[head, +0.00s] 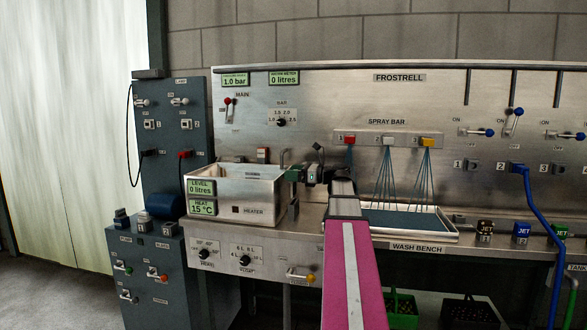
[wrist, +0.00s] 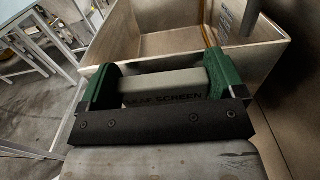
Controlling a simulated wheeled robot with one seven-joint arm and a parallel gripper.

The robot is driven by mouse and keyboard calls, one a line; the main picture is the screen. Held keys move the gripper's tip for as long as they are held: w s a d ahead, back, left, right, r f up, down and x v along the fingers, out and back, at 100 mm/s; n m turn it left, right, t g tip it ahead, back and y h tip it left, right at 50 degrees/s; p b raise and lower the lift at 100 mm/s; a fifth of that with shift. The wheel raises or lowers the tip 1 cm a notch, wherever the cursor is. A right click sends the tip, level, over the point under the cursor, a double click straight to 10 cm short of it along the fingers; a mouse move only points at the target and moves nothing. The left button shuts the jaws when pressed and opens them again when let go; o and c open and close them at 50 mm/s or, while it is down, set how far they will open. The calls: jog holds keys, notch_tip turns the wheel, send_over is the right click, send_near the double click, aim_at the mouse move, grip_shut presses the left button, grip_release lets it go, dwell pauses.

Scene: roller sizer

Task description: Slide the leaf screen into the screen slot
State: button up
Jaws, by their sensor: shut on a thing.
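My gripper (head: 304,174) is at the right end of the steel tank (head: 235,197) in the head view. In the wrist view, its green fingers (wrist: 163,80) are shut on the grey bar of the leaf screen (wrist: 165,88), which carries the lettering LEAF SCREEN. The rest of the screen is hidden below the bar. The open tank (wrist: 272,55) lies just beyond the fingers in the wrist view. I cannot make out the screen slot in either view, nor whether the screen touches the tank.
The wash bench tray (head: 450,238) is right of my arm, under the spray bar (head: 388,138). A dark control cabinet (head: 168,115) stands left of the tank. A blue hose (head: 545,215) hangs at the right. Open floor (head: 50,285) shows at the left.

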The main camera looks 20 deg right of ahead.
aim_at(295, 193)
jog(key=shift+f, duration=0.5)
jog(key=shift+f, duration=3.5)
dwell(0.9)
jog(key=o, duration=0.7)
jog(key=v, duration=1)
jog(key=shift+s+d, duration=0.25)
jog(key=shift+d, duration=0.05)
